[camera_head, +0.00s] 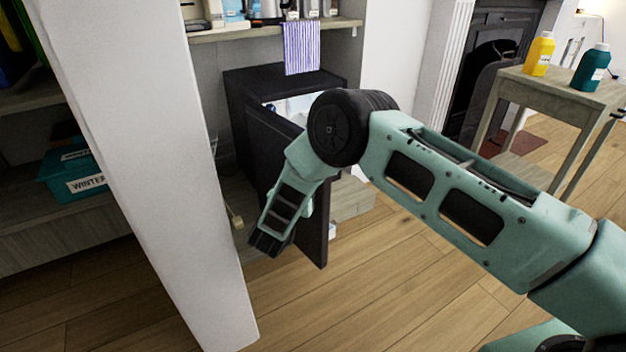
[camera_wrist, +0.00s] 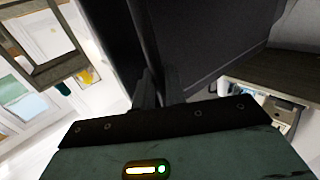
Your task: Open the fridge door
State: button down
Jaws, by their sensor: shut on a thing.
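The small dark fridge (camera_head: 262,82) stands under the shelf, and its door (camera_head: 313,215) is swung well open towards me. Part of the white interior (camera_head: 285,104) shows above the door. My gripper is at the lower end of my green arm, on the left side of the door in the head view; its fingertips are not clear there. In the wrist view, my gripper (camera_wrist: 160,90) is shut on a narrow dark upright part of the door. I cannot tell whether that part is the handle or the edge. The dark door panel (camera_wrist: 215,40) fills the upper middle.
A white wall end (camera_head: 150,150) stands close on the left of my gripper. A side table (camera_head: 562,88) with a yellow bottle (camera_head: 539,54) and a teal bottle (camera_head: 591,68) is at the right. Wooden floor (camera_head: 370,290) is clear in front of the door.

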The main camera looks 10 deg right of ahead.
jog(key=shift+s+a+r, duration=0.1)
jog(key=shift+a+r, duration=0.05)
jog(key=shift+a, duration=1)
jog(key=c, duration=1.5)
grip_release()
jog(key=shift+c, duration=0.2)
jog(key=p+v, duration=0.1)
jog(key=v, duration=0.6)
jog(key=shift+s+p, duration=0.2)
jog(key=shift+p, duration=0.2)
jog(key=shift+a, duration=0.15)
